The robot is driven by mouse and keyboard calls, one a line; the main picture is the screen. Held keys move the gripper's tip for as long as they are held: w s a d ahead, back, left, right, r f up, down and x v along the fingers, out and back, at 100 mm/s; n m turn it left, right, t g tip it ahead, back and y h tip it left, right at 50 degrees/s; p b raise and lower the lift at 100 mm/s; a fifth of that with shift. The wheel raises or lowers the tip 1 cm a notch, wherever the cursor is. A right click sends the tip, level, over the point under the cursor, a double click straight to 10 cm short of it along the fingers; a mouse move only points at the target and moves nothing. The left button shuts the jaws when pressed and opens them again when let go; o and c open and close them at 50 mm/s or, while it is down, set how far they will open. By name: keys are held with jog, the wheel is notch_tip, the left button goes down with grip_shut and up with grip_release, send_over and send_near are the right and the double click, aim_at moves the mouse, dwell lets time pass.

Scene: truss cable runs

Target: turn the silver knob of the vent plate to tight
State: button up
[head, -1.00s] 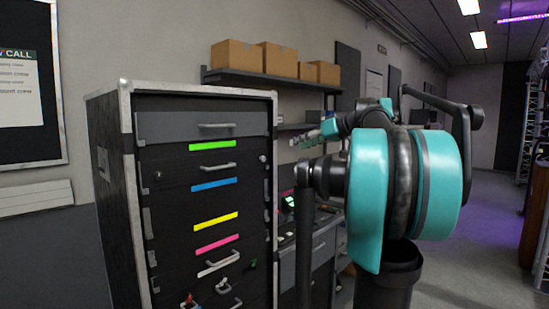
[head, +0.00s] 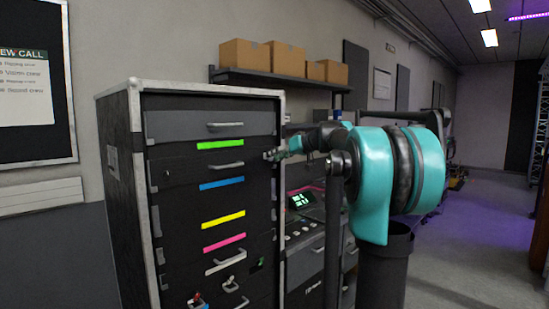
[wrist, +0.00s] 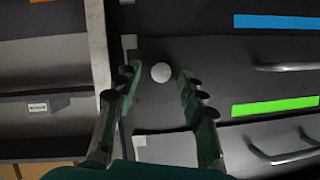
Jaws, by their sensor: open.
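The silver knob (wrist: 161,72) is a small, round, pale disc on a dark panel face (wrist: 220,75) of the cabinet, which I take to be the vent plate. In the wrist view it shows between the fingertips of my gripper (wrist: 158,76), one finger on each side with gaps. My gripper is open and empty. In the head view my gripper (head: 271,155) is at the cabinet's right front edge, level with the panel between the green and blue strips, and it hides the knob there. I cannot tell the knob's turn position.
The black cabinet (head: 118,190) has several panels with handles and coloured strips. Small toggles (head: 230,284) are low on its front. A handle (wrist: 285,68) lies right of the knob in the wrist view. A counter with a lit display (head: 302,199) stands behind right.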

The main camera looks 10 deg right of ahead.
jog(key=shift+w+a+f, duration=0.1)
jog(key=shift+a, duration=0.1)
grip_shut()
jog(key=shift+d, duration=0.1)
dwell(0.4)
jog(key=m+y, duration=0.2)
jog(key=m, duration=0.2)
jog(key=f+m+y, duration=0.1)
jog(key=m+y, duration=0.1)
jog(key=m, duration=0.3)
jog(key=m+y, duration=0.3)
jog(key=m, duration=0.2)
jog(key=shift+w+d+f, duration=0.2)
jog(key=shift+d, duration=0.05)
jog(key=shift+m, duration=0.3)
